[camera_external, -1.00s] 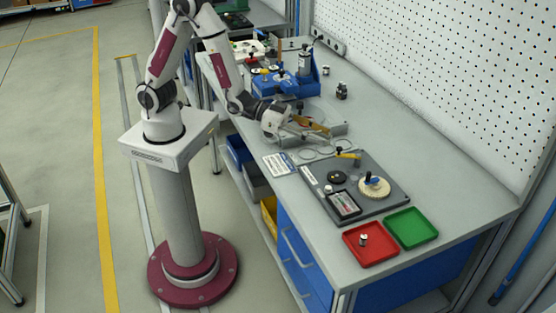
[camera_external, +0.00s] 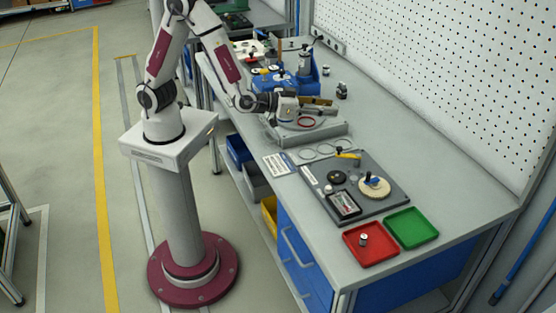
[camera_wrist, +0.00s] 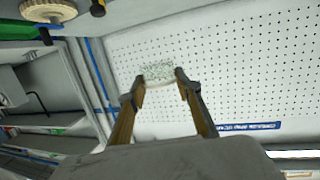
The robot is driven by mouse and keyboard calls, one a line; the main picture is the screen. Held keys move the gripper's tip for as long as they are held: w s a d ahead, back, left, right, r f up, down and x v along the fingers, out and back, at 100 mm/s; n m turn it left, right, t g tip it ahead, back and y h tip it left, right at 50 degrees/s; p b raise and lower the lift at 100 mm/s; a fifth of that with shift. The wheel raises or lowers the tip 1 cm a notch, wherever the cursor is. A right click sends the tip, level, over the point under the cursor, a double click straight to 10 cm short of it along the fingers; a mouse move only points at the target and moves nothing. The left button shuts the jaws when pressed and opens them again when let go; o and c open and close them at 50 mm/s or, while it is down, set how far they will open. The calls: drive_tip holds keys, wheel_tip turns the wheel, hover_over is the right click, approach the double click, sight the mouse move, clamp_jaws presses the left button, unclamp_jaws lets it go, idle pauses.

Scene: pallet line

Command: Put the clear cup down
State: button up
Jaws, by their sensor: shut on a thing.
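My gripper (camera_external: 334,106) is over the grey raised platform (camera_external: 335,131) on the workbench, its fingers lying about level and pointing right. In the wrist view my gripper (camera_wrist: 160,77) has its two brown fingers on either side of the clear cup (camera_wrist: 157,73), a pale see-through thing with a speckled look at the fingertips. The cup is too faint to make out in the external view. I cannot tell its tilt or its exact height above the platform.
A red ring (camera_external: 306,122) shows just below my gripper. Pale rings (camera_external: 327,150) are marked on the bench in front of the platform. A dark board (camera_external: 375,204) with parts, a red tray (camera_external: 370,252) and a green tray (camera_external: 411,228) stand nearer. A blue rack (camera_external: 300,84) stands behind.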

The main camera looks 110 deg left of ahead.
drive_tip(key=s+a+f+n+g+y, duration=0.1)
drive_tip(key=s+a+n+g+y, duration=0.5)
drive_tip(key=s+a, duration=0.3)
drive_tip(key=shift+s+f+n+g, duration=0.15)
drive_tip(key=shift+s+n+g, duration=0.35)
drive_tip(key=shift+s, duration=0.1)
hover_over(304, 124)
drive_tip(key=shift+f, duration=2.9)
drive_tip(key=shift+f, duration=1.9)
drive_tip(key=shift+f, duration=0.15)
drive_tip(key=o, duration=0.8)
